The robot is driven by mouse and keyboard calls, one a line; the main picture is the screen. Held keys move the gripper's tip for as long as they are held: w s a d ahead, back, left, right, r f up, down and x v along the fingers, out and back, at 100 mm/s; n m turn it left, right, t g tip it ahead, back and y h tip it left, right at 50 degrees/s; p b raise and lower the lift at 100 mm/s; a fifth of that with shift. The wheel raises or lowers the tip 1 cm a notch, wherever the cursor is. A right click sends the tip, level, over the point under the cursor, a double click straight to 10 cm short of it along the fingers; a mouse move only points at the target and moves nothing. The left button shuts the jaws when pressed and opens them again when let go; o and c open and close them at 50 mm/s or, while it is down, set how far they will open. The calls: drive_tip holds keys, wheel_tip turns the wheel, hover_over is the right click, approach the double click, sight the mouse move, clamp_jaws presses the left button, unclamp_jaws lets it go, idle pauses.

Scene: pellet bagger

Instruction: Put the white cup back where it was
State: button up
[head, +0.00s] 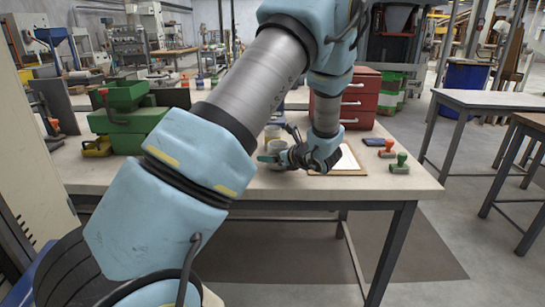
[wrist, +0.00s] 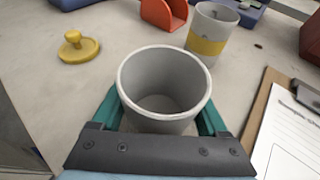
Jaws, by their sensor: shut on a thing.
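The white cup (wrist: 165,85) is upright and empty inside, held between the teal fingers of my gripper (wrist: 163,125) in the wrist view. In the head view the white cup (head: 277,147) is small and partly hidden by my gripper (head: 272,159), over the near part of the workbench (head: 240,187). I cannot tell whether its base touches the bench top. A second cup, grey-white with a yellow band (wrist: 208,46), stands just behind it, apart from it.
A yellow stamp (wrist: 77,47) and an orange-red holder (wrist: 164,14) lie beyond. A clipboard (wrist: 259,110) is close on the right. A red drawer cabinet (head: 352,102) and green machine (head: 128,128) stand on the bench. Orange (head: 387,149) and green stamps (head: 400,164) are right.

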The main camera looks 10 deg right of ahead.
drive_tip(key=shift+f, duration=0.35)
drive_tip(key=shift+f, duration=0.15)
drive_tip(key=o, duration=1.3)
drive_tip(key=shift+o, duration=0.2)
drive_tip(key=shift+r, duration=0.25)
drive_tip(key=b+v, duration=0.2)
drive_tip(key=v, duration=1)
